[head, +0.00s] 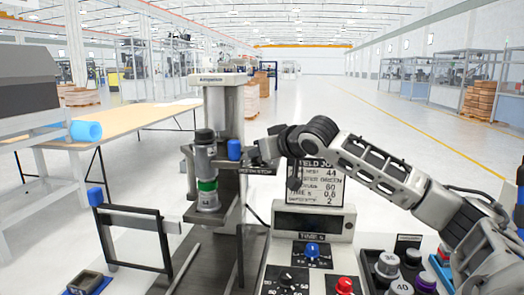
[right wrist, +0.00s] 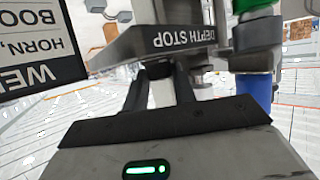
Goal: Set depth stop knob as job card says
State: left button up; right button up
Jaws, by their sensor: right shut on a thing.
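My right gripper (head: 256,154) is at the right side of the press column, beside a blue cylinder (head: 234,149). In the right wrist view its dark fingers (right wrist: 161,92) are closed around a small dark rounded knob (right wrist: 160,70), next to the plate labelled DEPTH STOP (right wrist: 180,38). The knob's scale and pointer are hidden. The job card (head: 327,185) stands behind the control box, partly covered by my arm; its bottom line seems to read depth stop 2. My left gripper is not in view.
The control box (head: 313,222) has a blue knob (head: 312,250); black and red knobs are in front. Several loose horns (head: 388,263) stand at right. A black frame (head: 135,235) stands at left.

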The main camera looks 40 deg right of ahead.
jog(key=o, duration=1)
jog(key=shift+s, duration=0.25)
pick_arm(q)
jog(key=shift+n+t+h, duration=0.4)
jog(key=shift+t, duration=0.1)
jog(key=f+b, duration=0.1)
jog(key=b, duration=0.2)
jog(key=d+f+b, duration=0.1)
jog(key=b, duration=0.3)
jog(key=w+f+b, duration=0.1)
jog(key=b, duration=0.2)
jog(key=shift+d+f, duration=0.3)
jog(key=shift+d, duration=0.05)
pick_arm(e)
jog(key=v, duration=1.5)
jog(key=shift+s+a+r, duration=0.15)
jog(key=shift+r, duration=0.15)
